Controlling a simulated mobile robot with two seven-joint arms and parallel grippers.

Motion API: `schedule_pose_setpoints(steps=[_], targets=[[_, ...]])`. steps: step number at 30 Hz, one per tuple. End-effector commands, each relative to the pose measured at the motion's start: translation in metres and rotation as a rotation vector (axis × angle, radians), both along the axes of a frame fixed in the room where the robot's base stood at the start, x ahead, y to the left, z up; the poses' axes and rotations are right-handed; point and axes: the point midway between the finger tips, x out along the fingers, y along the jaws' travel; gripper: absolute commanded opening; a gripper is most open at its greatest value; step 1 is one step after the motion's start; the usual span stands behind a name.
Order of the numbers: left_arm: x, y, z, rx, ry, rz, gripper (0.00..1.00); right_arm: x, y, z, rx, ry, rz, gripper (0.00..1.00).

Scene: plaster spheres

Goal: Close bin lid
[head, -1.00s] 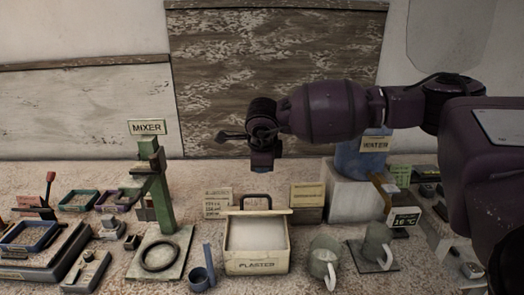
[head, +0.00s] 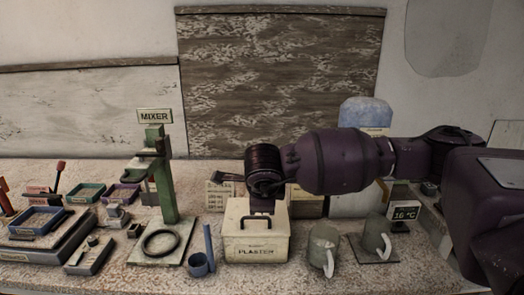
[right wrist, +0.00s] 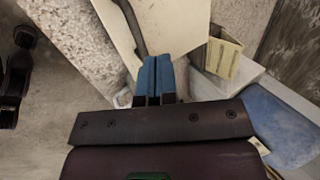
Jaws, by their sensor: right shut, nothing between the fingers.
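The cream plaster bin (head: 256,250) stands at the front middle of the table in the head view. Its lid (head: 237,217), with a dark handle, lies over the opening, and the plaster inside is hidden. The lid also shows as a cream panel in the right wrist view (right wrist: 172,25). My right gripper (head: 262,208) is over the lid, pointing down, just behind the handle. Its blue fingers (right wrist: 159,62) are shut with nothing between them. I cannot tell whether they touch the lid. My left gripper is not in view.
Cards and the blue water container (head: 366,112) are behind. Trays fill the far left.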

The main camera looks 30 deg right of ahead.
Motion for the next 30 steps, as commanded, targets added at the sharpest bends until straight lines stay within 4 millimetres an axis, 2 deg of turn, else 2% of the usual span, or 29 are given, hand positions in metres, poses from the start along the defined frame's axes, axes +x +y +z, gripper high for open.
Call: schedule_pose_setpoints(steps=[1, 9, 30], targets=[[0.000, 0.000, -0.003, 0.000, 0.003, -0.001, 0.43, -0.003, 0.002, -0.009, 0.001, 0.005, 0.001, 0.00], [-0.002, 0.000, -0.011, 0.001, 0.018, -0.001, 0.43, -0.012, 0.007, -0.029, 0.001, 0.003, 0.000, 0.00], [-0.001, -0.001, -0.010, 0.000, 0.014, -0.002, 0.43, -0.016, 0.009, -0.038, 0.000, 0.003, 0.000, 0.00]])
